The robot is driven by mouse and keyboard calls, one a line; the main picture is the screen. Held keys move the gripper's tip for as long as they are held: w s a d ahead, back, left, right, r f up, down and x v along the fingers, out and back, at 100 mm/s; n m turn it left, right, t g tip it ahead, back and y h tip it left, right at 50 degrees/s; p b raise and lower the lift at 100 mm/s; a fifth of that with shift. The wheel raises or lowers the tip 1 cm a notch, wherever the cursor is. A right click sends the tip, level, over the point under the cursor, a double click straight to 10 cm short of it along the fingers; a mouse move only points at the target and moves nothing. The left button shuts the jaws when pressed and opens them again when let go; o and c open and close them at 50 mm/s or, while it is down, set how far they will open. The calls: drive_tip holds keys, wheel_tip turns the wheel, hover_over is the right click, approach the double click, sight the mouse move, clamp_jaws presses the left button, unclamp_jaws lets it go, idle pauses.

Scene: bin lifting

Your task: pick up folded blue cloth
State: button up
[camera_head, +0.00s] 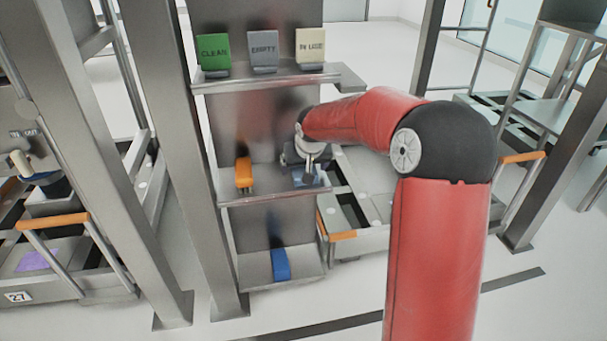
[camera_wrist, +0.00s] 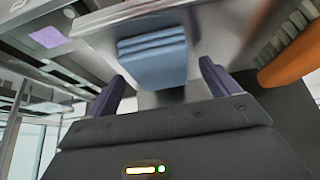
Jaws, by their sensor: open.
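The folded blue cloth (camera_wrist: 153,56) lies on the metal middle shelf in the wrist view, in layers, between and ahead of my fingertips. In the head view the cloth (camera_head: 306,178) shows only in part on the right end of the middle shelf (camera_head: 265,194), partly hidden by my gripper (camera_head: 308,163). My gripper also shows in the wrist view (camera_wrist: 163,80), with its two purple fingers apart, one toward each side of the cloth. Nothing is held between them. I cannot tell if a finger touches the cloth.
Signs, including a green one (camera_head: 213,53), stand on the upper shelf. A blue object (camera_head: 281,263) is on the lower shelf. A grey post (camera_head: 190,150) rises at left.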

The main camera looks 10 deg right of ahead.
drive_tip(key=shift+w+f, duration=0.15)
drive_tip(key=shift+f, duration=0.1)
drive_tip(key=c, duration=1.1)
drive_tip(key=shift+o, duration=0.2)
drive_tip(key=shift+s+r, duration=0.35)
drive_tip(key=shift+r, duration=0.05)
wheel_tip(320, 180, up, 6)
drive_tip(key=shift+r+p, duration=0.25)
drive_tip(key=shift+p, duration=0.5)
drive_tip(key=s, duration=1.9)
drive_tip(key=shift+s, duration=0.2)
drive_tip(key=shift+f, duration=0.1)
